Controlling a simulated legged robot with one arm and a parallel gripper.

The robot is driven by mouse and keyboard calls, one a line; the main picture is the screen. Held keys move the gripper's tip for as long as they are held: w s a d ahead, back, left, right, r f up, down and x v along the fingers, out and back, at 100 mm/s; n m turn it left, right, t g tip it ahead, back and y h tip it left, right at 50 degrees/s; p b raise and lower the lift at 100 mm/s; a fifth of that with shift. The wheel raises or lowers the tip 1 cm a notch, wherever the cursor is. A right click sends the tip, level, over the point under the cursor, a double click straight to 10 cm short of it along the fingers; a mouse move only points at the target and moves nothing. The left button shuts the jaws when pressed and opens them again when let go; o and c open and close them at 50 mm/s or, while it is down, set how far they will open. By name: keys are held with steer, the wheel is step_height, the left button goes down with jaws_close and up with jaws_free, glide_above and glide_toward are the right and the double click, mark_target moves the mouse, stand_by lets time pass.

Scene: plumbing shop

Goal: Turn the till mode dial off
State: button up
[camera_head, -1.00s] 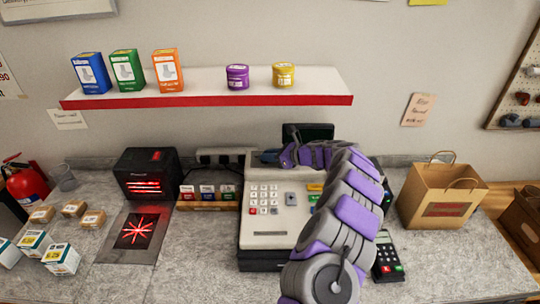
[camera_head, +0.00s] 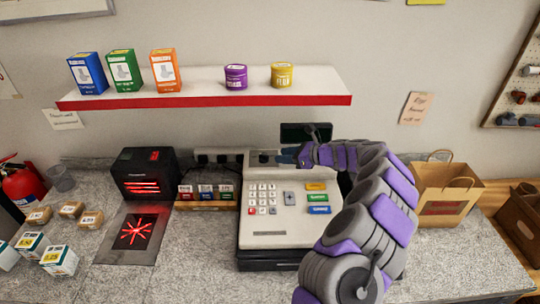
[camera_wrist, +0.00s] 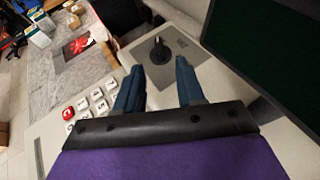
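The till (camera_head: 270,228) stands on the counter in the middle of the head view. Its mode dial (camera_wrist: 158,50) is a black knob on a grey plate in the wrist view. The dial also shows small in the head view (camera_head: 263,157), at the till's upper left. My gripper (camera_wrist: 160,66) is open and empty, its two blue fingers apart. The dial stands just beyond the gap between the fingertips, and I see no contact. In the head view my gripper (camera_head: 286,157) is just right of the dial. The dial's markings are too small to read.
A dark display (camera_head: 306,132) rises behind the till, close to my gripper. Keypad keys (camera_head: 262,198) lie below the dial. A black scanner box (camera_head: 146,174) stands to the left and a paper bag (camera_head: 445,190) to the right. A shelf (camera_head: 205,92) hangs above.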

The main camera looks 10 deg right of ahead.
steer(key=shift+p+v, duration=0.55)
steer(key=shift+v, duration=4.75)
steer(key=s+a+r+n+g+y+b, duration=0.1)
steer(key=s+a+r+n+g, duration=0.2)
steer(key=a, duration=0.4)
steer(key=s+a+r+n+g, duration=0.1)
steer(key=s+a+r+n, duration=0.1)
steer(key=a+r+n, duration=0.35)
steer(key=s+a+n+g+h+b, duration=0.1)
steer(key=s+a+n+g, duration=0.45)
steer(key=s+a, duration=0.7)
steer(key=s+f+n+h+b, duration=0.2)
steer(key=s+n+h, duration=0.35)
steer(key=s, duration=0.85)
steer(key=s+d+f+n+h, duration=0.2)
steer(key=s+d+f+n, duration=0.1)
steer(key=s, duration=0.5)
steer(key=s+d+f+n+g+h+b, duration=0.1)
steer(key=s+d+f+n+h, duration=0.2)
steer(key=s+d, duration=0.3)
steer(key=shift+s+d+f+n, duration=0.35)
steer(key=shift+s+f, duration=0.15)
steer(key=shift+s, duration=0.7)
